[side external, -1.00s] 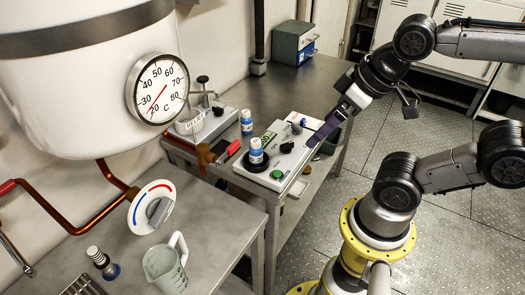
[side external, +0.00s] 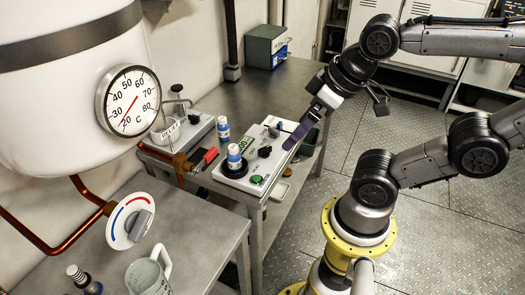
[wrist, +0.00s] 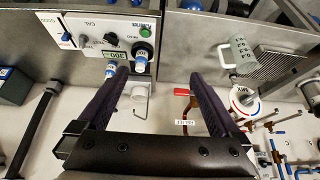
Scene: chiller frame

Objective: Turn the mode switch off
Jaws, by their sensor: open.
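The white control box (side external: 258,150) stands on the metal bench, with a black knob (side external: 264,152), a green button (side external: 256,179) and a small dark-blue switch (side external: 274,132). In the wrist view, the box (wrist: 95,30) is at upper left, and a blue switch (wrist: 66,38) sits near its left end. My gripper (wrist: 159,76) is open and empty, with dark purple fingers. In the side view, my gripper (side external: 288,143) hangs at the box's right edge; contact cannot be judged.
A blue-capped vial (side external: 234,157) stands at the box's front left, and another vial (side external: 223,130) stands behind it. A red-handled valve (side external: 210,155) is left of the box. A dial plate (side external: 130,221) and a jug (side external: 149,277) are nearer the camera.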

